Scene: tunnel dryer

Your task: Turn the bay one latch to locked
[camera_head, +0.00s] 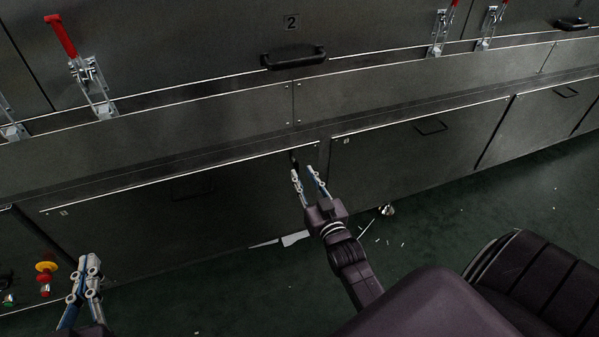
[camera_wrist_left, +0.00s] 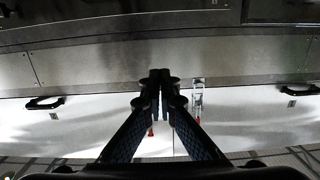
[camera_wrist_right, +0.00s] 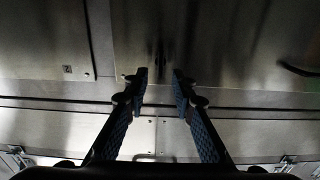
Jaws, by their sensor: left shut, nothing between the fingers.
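The bay one latch (camera_head: 295,161) is a small dark handle at the upper right end of the left lower panel (camera_head: 240,195). It looks roughly upright, but its exact angle is hard to tell. In the right wrist view, the latch (camera_wrist_right: 158,46) is a dim dark mark beyond the fingertips, between their lines. My right gripper (camera_head: 304,170) is open and empty just in front of and below the latch; its fingers also show apart in the right wrist view (camera_wrist_right: 160,76). My left gripper (camera_head: 88,268) is shut and empty at the lower left, away from the latch.
Upper door 2 has a black handle (camera_head: 294,57); red-handled clamps (camera_head: 85,70) stand along the ledge. A yellow and red button (camera_head: 46,270) is near my left gripper. The right lower panel (camera_head: 420,135) has a recessed handle. White scraps (camera_head: 294,239) lie on the green floor.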

